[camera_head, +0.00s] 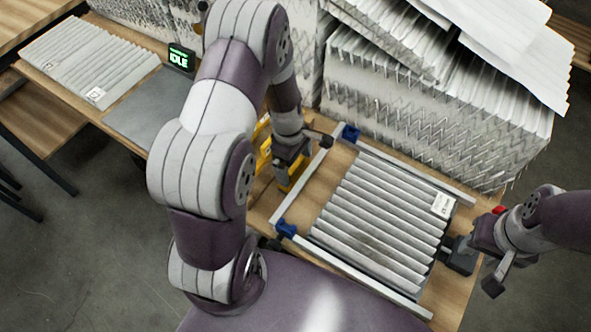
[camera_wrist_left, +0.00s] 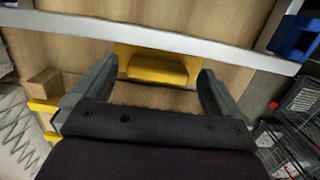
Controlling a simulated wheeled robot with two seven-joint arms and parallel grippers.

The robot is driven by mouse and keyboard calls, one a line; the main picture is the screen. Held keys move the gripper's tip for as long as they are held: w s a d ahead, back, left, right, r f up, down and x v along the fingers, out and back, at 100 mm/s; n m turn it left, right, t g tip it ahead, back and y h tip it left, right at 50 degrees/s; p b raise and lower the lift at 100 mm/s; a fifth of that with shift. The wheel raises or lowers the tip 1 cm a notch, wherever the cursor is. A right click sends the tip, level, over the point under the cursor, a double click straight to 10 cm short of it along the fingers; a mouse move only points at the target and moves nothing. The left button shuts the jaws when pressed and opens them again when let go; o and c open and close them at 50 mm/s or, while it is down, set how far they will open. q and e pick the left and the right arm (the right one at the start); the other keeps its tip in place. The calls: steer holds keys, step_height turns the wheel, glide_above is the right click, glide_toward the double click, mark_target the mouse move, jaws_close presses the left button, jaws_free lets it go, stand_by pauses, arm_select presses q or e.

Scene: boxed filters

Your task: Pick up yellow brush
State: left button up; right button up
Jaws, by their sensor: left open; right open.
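The yellow brush (camera_wrist_left: 157,68) shows in the left wrist view as a yellow block between my left fingers, near a pale metal rail. In the head view, yellow parts (camera_head: 284,184) show just under my left gripper (camera_head: 291,166), which partly hides them. My left gripper is open, with one finger on each side of the brush; whether they touch it I cannot tell. My right gripper (camera_head: 470,262) is open at the right edge of the pleated filter (camera_head: 375,220), with no brush near it.
The filter lies within a frame of metal rails (camera_head: 350,272) with blue corner blocks (camera_head: 286,229). Stacked filters (camera_head: 430,105) stand behind. Other yellow pieces (camera_head: 262,128) lie behind my left arm.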

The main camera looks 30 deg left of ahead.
mark_target(295, 165)
arm_select(q)
steer(key=shift+w+f, duration=0.1)
steer(key=shift+f, duration=0.7)
steer(key=c, duration=1.2)
step_height(295, 165, up, 10)
steer(key=shift+r+b, duration=0.1)
steer(key=shift+b, duration=0.5)
